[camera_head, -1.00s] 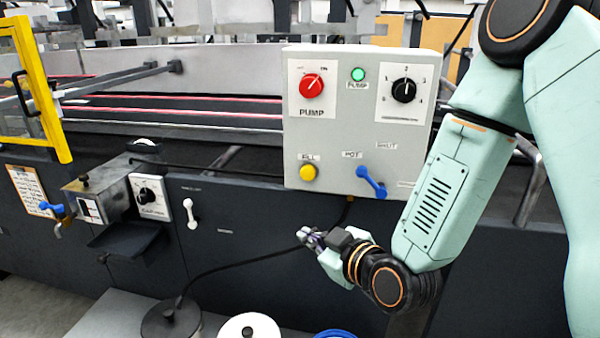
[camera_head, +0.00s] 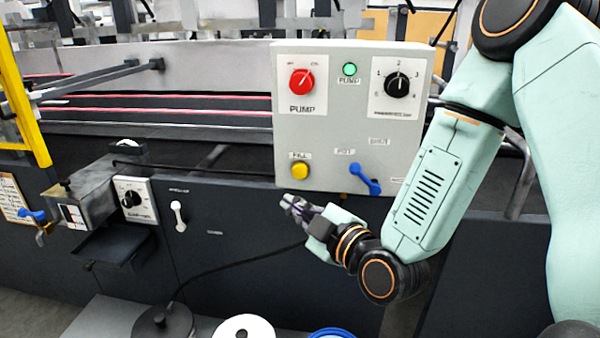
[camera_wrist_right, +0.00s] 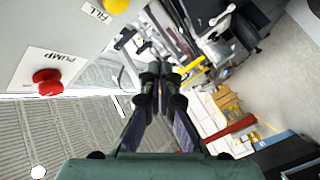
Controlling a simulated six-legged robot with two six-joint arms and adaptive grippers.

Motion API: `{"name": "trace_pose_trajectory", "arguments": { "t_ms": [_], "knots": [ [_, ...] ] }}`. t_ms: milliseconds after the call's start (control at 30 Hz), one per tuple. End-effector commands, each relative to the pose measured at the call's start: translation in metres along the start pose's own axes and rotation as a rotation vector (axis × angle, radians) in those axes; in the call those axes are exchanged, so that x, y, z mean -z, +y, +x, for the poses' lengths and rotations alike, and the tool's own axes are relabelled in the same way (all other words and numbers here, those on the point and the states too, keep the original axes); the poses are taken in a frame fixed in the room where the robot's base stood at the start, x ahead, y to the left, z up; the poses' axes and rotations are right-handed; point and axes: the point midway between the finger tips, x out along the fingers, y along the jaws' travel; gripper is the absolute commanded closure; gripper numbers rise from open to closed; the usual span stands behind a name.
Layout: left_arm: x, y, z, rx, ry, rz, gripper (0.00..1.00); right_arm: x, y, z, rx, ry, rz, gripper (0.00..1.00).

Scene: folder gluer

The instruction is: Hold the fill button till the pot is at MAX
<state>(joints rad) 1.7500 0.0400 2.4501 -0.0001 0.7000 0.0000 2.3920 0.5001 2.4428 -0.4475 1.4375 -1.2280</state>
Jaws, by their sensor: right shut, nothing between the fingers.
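The yellow fill button (camera_head: 299,171) sits at the lower left of the grey control box, under a label reading FILL. It also shows at the top edge of the right wrist view (camera_wrist_right: 116,5). My right gripper (camera_head: 287,201) is shut and empty, just below the box's lower edge and below the button, apart from it in the picture. In the right wrist view its fingertips (camera_wrist_right: 160,72) are together. A metal glue pot (camera_head: 98,190) with a small gauge window (camera_head: 73,215) stands at the left on the machine. The level in the window is too small to read. My left gripper is out of view.
The control box (camera_head: 318,130) also carries a red pump knob (camera_head: 301,82), a lit green lamp (camera_head: 349,69), a black dial (camera_head: 397,84) and a blue lever (camera_head: 365,179). Round lids stand below.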

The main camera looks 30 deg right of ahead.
Motion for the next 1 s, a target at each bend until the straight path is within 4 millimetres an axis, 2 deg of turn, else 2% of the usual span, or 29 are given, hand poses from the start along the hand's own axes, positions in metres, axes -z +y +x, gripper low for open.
{"name": "trace_pose_trajectory", "arguments": {
  "t_ms": [267, 800, 1000],
  "knots": [
    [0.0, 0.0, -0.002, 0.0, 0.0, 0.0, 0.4, -0.003, 0.004, 0.007, -0.002, 0.0, 0.001, 1.0],
    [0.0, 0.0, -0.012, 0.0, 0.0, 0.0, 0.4, -0.035, 0.036, 0.052, 0.0, 0.0, 0.0, 1.0],
    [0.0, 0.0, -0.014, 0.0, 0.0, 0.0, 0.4, -0.042, 0.042, 0.062, 0.001, 0.0, 0.001, 1.0]
  ]
}}
